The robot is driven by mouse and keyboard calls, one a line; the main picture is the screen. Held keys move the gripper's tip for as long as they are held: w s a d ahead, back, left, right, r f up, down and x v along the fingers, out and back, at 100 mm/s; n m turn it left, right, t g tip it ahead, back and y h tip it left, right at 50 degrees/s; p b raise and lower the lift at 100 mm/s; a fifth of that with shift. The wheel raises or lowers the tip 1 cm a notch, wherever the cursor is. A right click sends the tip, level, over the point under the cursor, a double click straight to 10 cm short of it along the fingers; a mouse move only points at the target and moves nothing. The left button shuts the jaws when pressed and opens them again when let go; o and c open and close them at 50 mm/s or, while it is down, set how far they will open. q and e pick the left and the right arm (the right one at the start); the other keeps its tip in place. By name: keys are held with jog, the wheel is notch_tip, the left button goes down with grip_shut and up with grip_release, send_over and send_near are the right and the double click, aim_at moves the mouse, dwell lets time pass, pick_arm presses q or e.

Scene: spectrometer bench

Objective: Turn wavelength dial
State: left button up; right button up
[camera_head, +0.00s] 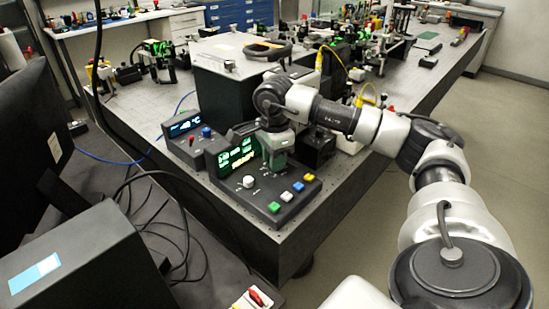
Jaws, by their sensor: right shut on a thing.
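The dark control unit (262,199) stands at the bench's near corner, with a lit green display (238,155), a white knob (249,181) and several coloured buttons on its sloped face. My right gripper (276,163) points down over the back right of this unit, beside the display. It is shut on a dial that the fingers and wrist hide, so I cannot tell the dial's look or how far it is turned. The white knob is in plain view, apart from the gripper. My left gripper is not in view.
A smaller unit with a blue display (186,125) and a red-topped stick stands at the left. A large black box (224,85) stands behind. A dark box (90,262) and cables fill the lower left. Open floor (345,225) lies right of the bench.

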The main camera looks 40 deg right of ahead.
jog(key=shift+r, duration=0.1)
jog(key=o, duration=0.9)
notch_tip(320, 180, up, 11)
jog(key=shift+f, duration=0.15)
dwell(0.6)
